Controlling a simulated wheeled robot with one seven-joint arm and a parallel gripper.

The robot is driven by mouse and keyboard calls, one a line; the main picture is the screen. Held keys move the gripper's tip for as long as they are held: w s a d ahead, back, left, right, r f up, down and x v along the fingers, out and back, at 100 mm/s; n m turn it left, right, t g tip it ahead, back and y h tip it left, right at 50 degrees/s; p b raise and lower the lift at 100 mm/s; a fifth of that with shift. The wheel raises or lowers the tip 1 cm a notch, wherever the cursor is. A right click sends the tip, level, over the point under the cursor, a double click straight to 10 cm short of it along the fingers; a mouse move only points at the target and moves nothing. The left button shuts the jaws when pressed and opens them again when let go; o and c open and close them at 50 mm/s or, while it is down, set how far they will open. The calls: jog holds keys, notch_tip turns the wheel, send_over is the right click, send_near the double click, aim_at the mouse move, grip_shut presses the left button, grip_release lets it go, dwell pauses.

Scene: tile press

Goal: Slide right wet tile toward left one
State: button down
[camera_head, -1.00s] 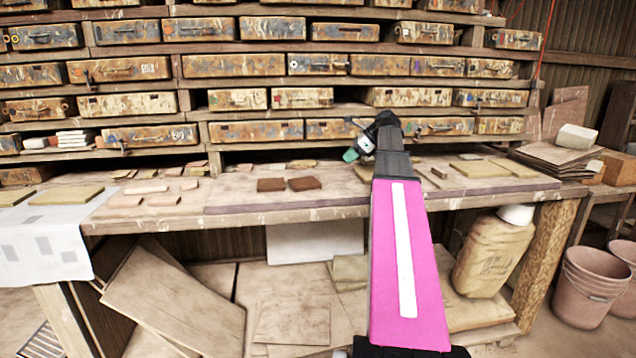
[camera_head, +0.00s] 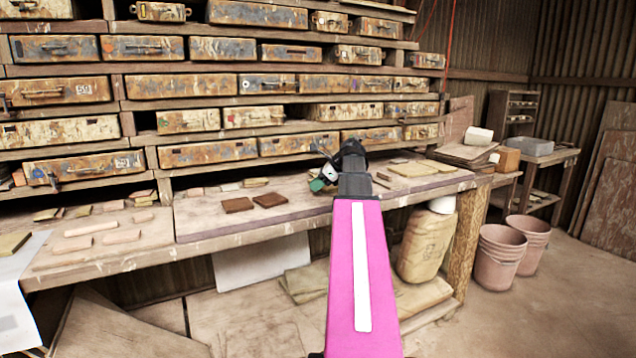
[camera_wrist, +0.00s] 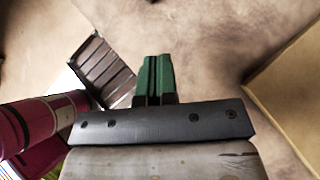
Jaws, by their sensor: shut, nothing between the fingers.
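Two dark brown wet tiles lie side by side on the workbench in the head view, with a small gap between them. The left wet tile (camera_head: 237,205) and the right wet tile (camera_head: 270,200) are both flat on the board. My gripper (camera_head: 317,185) shows its green fingertips to the right of the right tile, apart from it, beyond the end of my pink arm. In the wrist view the green fingers (camera_wrist: 154,78) are shut together with nothing between them. No wet tile shows in the wrist view.
The workbench (camera_head: 230,232) holds several pale tiles (camera_head: 92,229) on its left and more tiles (camera_head: 413,169) on its right. Shelves of worn metal boxes (camera_head: 208,153) rise behind it.

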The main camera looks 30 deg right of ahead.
aim_at(284, 198)
jog(key=x, duration=0.5)
jog(key=shift+a+f, duration=0.1)
jog(key=w+a, duration=0.2)
jog(key=shift+a+f, duration=0.2)
jog(key=shift+a, duration=0.15)
jog(key=shift+w+a, duration=0.25)
jog(key=shift+a, duration=0.25)
jog(key=shift+w+a, duration=0.5)
jog(key=shift+a, duration=0.4)
jog(key=shift+d, duration=0.1)
